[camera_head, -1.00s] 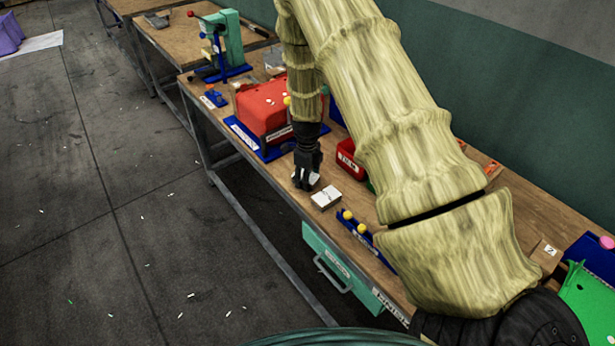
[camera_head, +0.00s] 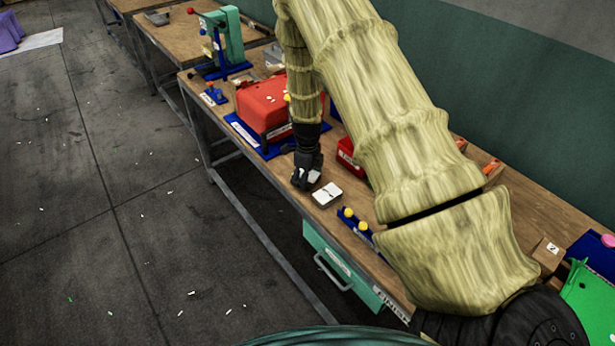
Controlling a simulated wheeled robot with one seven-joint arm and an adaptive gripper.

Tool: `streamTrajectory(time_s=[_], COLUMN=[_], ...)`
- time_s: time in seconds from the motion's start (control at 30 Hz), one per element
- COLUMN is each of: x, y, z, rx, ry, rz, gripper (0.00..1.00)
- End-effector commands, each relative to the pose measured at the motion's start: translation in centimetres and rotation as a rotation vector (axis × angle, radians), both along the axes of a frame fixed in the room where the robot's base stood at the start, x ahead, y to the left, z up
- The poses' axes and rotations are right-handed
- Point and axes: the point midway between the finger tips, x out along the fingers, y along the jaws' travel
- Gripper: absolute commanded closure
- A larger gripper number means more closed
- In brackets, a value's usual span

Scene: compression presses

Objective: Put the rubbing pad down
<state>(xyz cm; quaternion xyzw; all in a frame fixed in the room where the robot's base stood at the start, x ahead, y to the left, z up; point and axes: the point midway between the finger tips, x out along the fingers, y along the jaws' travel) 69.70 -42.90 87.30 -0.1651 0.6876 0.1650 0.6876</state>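My gripper (camera_head: 305,181) points down just above or at the front part of the workbench top (camera_head: 285,205), in front of the red press. A small pale piece (camera_head: 314,177) shows at its fingers. I cannot tell whether this is the rubbing pad or part of the gripper. The fingers are small and dark, so their opening is unclear. A white block (camera_head: 327,195) with a dark mark on top lies on the bench just right of the gripper, close beside it. I cannot tell whether this block is the rubbing pad.
A red press (camera_head: 262,105) on a blue base stands behind and left of the gripper. A red bin (camera_head: 349,160) is behind right. A blue holder with yellow knobs (camera_head: 358,222) is to the right. A teal drawer (camera_head: 340,270) hangs below. My arm hides much of the bench.

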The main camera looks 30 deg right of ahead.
Motion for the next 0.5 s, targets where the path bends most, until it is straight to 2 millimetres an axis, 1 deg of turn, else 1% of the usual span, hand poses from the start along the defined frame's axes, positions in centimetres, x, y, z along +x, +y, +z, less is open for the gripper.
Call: streamTrajectory(time_s=[0.03,0.5], x=[-0.19,0.05], y=[-0.06,-0.13], z=[-0.18,0.32], rx=[0.000,-0.002], ry=[0.003,-0.001], rz=[-0.001,-0.001], gripper=[0.30,0.30])
